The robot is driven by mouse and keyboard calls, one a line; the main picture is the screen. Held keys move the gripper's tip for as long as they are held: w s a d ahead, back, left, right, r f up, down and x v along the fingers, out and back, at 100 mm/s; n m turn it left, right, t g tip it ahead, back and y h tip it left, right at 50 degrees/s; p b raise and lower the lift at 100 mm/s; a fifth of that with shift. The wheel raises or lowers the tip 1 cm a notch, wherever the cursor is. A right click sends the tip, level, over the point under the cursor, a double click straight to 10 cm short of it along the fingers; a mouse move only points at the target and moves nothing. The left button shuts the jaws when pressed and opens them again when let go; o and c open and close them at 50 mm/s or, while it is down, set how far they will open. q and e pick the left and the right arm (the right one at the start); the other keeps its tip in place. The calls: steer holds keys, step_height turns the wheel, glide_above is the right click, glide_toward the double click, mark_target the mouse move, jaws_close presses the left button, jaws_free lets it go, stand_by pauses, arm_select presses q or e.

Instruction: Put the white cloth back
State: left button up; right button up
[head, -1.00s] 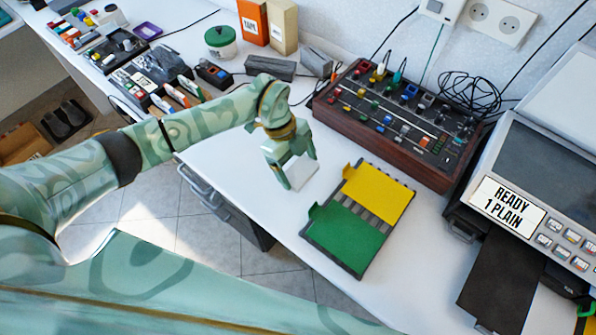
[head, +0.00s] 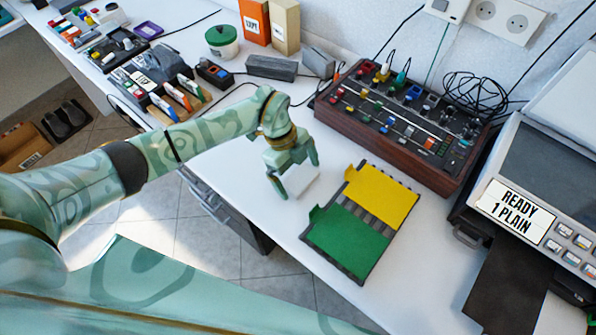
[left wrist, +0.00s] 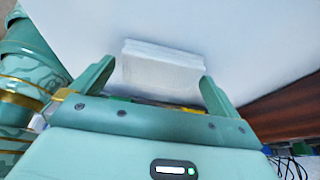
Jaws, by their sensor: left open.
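The white cloth (head: 300,181) is a small folded white block lying on the white desk, left of the yellow and green folder. My left gripper (head: 296,180) is just above and behind it, pointing down, with its fingers apart. In the left wrist view the cloth (left wrist: 162,72) lies between the two open fingertips of the left gripper (left wrist: 158,78), with a gap at each side. My right gripper is in neither view.
The yellow and green folder (head: 346,243) lies right of the cloth. A wood-sided mixer (head: 345,119) with knobs and cables stands behind it. A printer (head: 545,170) stands at right. Boxes (head: 270,25), a green-lidded jar (head: 221,41) and trays fill the back left. The desk's front edge is close.

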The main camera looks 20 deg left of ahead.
arm_select(q)
steer(key=p+v, duration=0.3)
steer(key=v, duration=0.9)
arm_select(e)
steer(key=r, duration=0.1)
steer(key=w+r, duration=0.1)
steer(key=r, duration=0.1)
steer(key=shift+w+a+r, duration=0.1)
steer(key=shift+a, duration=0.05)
arm_select(q)
steer(key=shift+d, duration=0.1)
